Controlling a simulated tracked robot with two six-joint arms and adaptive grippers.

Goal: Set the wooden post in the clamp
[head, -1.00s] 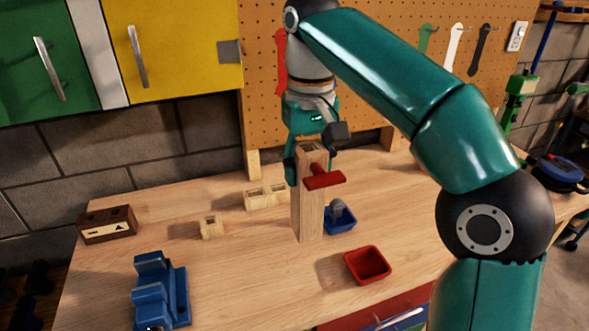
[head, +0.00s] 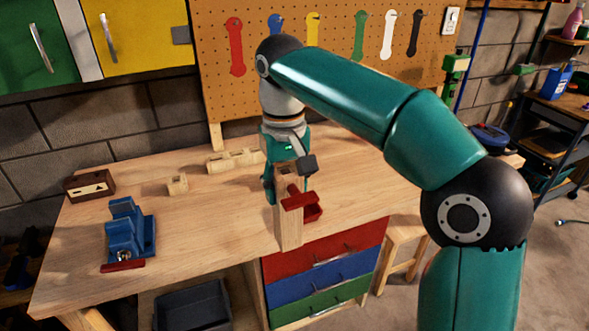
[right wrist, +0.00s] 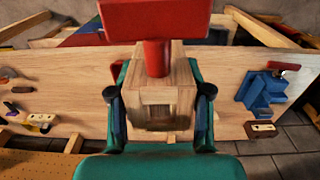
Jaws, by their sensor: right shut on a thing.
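My right gripper (head: 288,172) is shut on the upper part of the wooden post (head: 289,226), which is upright. The post has a red crossbar on a short red peg (head: 299,200) sticking out of its side near the top. The right wrist view shows the post's end (right wrist: 158,110) between my two fingers. The blue clamp (head: 126,228) stands at the table's left front, with a red handle bar at its front; it also shows in the right wrist view (right wrist: 264,92). The post is apart from the clamp, to its right. I cannot tell whether its foot touches the table.
A red bin (head: 317,213) is partly hidden behind the post's crossbar. Light wooden blocks (head: 235,160), a small block (head: 177,184) and a dark brown block (head: 90,185) lie towards the back. The tabletop (head: 205,225) between clamp and post is clear.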

